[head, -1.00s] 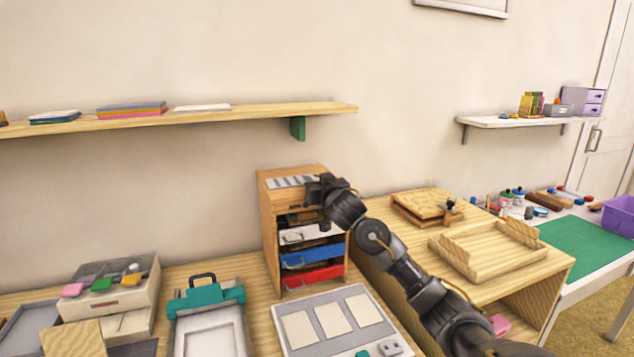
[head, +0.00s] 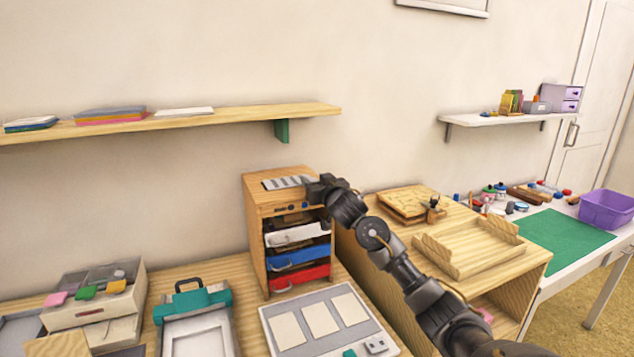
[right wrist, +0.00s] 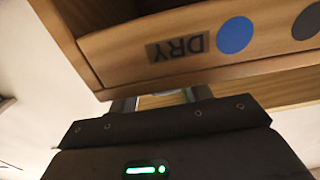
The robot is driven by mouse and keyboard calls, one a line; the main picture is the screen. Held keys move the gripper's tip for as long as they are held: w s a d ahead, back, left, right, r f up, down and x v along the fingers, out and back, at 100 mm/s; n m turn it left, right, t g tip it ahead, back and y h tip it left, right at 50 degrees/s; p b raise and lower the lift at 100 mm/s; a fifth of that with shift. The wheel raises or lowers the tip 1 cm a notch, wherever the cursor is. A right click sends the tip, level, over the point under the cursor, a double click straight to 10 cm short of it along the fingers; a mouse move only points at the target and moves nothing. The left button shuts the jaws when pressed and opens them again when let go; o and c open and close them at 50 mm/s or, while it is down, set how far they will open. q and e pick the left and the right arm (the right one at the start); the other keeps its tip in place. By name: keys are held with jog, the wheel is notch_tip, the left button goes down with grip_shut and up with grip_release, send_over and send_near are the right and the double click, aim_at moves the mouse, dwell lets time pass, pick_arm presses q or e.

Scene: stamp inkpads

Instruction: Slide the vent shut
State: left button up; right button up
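The vent (head: 287,183) is a grey slatted strip on top of a small wooden drying cabinet (head: 258,225). Its right end is close to my right gripper, and I cannot tell how far the slots are open. My right gripper (head: 318,188) is at the top right of the cabinet. In the right wrist view my right gripper's fingers (right wrist: 160,99) stand apart with a gap between them, at the cabinet's upper edge. Their tips are hidden behind that edge. The cabinet's front (right wrist: 110,55) shows upside down with a DRY label and a blue dot. My left gripper is out of view.
White, blue and red drawers (head: 298,256) are in the cabinet below. A wall shelf (head: 230,113) hangs above to the left. A grey board with pale sheets (head: 322,318) lies in front. A wooden tray (head: 470,250) stands to the right.

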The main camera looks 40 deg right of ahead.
jog(key=shift+a, duration=0.15)
jog(key=shift+s+a, duration=0.1)
jog(key=shift+s, duration=0.25)
jog(key=v, duration=1)
jog(key=shift+b, duration=0.4)
